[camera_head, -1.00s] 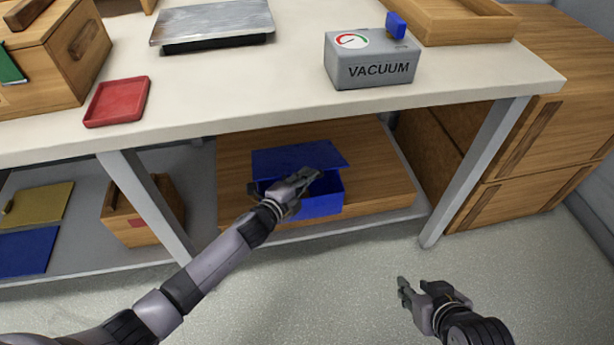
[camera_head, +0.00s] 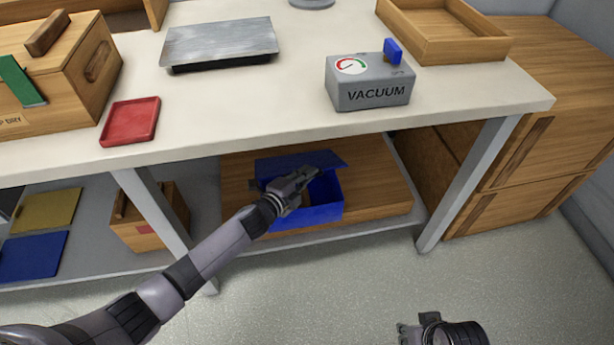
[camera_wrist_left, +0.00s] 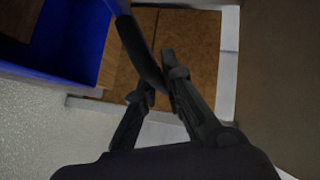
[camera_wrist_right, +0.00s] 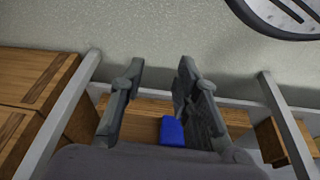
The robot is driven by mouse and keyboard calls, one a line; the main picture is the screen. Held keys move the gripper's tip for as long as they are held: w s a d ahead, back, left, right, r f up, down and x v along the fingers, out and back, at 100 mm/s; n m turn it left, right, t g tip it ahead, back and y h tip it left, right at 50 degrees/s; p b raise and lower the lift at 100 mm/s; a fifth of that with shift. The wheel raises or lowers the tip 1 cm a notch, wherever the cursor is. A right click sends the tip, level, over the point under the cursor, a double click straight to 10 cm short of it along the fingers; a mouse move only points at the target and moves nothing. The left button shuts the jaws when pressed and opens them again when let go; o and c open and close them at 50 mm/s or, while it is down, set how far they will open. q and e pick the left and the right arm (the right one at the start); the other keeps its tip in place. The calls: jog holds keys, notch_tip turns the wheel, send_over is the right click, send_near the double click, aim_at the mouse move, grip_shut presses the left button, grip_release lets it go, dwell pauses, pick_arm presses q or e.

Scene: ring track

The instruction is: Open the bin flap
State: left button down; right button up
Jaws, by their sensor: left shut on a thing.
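The blue bin (camera_head: 318,212) stands on a wooden board on the low shelf under the table. Its darker blue flap (camera_head: 275,163) is raised at the back, and brown shows inside the open top. My left gripper (camera_head: 312,177) reaches over the bin at the flap. In the left wrist view my left gripper (camera_wrist_left: 157,76) is shut on a dark curved bar (camera_wrist_left: 137,45), seemingly part of the flap; the blue bin wall (camera_wrist_left: 60,70) is beside it. My right gripper (camera_wrist_right: 160,72) is open and empty, away from the bin; in the head view it is partly cut off.
The white tabletop (camera_head: 290,105) overhangs the shelf, with table legs (camera_head: 470,185) on both sides of the bin. A grey vacuum box (camera_head: 368,97) and red tray (camera_head: 130,121) are on top. A wooden box (camera_head: 150,222) stands left on the shelf. Floor in front is clear.

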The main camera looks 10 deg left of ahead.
pick_arm(q)
jog(key=shift+w+a+r+p, duration=0.1)
jog(key=shift+w+r+p, duration=0.2)
jog(key=shift+r+p, duration=0.1)
pick_arm(e)
jog(key=shift+s+x, duration=0.15)
jog(key=shift+x, duration=0.65)
jog(key=shift+s+x, duration=0.15)
jog(key=shift+x, duration=0.65)
pick_arm(q)
jog(key=c, duration=1.7)
grip_release()
jog(key=v, duration=1.2)
